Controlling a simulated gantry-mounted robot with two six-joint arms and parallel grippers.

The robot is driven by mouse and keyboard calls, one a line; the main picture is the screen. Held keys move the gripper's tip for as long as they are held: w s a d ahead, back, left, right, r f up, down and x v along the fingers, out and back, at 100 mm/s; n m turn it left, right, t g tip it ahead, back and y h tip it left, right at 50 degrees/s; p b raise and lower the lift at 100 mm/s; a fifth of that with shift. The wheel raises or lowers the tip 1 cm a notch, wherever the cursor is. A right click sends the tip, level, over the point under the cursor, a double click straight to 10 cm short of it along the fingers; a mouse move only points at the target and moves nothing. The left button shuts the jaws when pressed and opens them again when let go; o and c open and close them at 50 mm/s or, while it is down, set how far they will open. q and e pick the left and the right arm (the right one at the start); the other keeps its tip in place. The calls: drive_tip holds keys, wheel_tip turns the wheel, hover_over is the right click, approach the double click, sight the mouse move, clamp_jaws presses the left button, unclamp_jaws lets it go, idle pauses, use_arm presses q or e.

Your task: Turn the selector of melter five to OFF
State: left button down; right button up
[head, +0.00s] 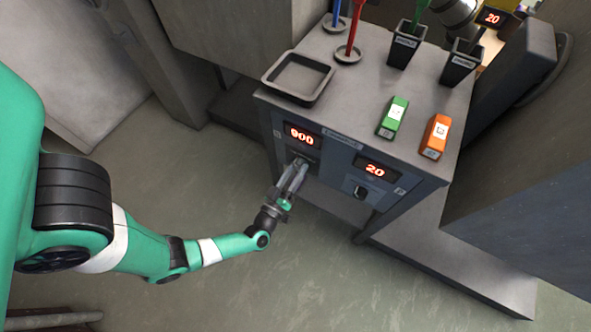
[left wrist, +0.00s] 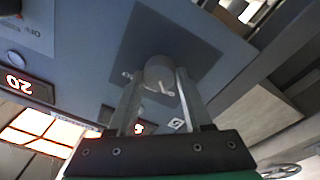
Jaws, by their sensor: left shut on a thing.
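My left gripper (head: 299,166) is at the front of the grey cabinet, just under the left red display (head: 301,136), which reads 900. In the left wrist view my left gripper (left wrist: 160,88) is shut on a round grey selector knob (left wrist: 160,72), with one finger on each side. The knob sits on a dark square plate (left wrist: 175,40). The fingers hide the knob in the head view. The position it points to cannot be read. My right gripper does not show.
A second display (head: 375,170) reads 20, with another dark knob (head: 361,192) below it. On the cabinet top are a black tray (head: 299,77), a green box (head: 393,117), an orange box (head: 436,136) and black cups (head: 406,45). Open floor lies in front.

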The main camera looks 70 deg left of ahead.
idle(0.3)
use_arm(q)
drive_tip(key=shift+c, duration=1.6)
unclamp_jaws()
drive_tip(key=p+v, duration=0.2)
drive_tip(key=v, duration=0.9)
drive_tip(key=shift+s+d, duration=0.2)
drive_tip(key=shift+s, duration=0.05)
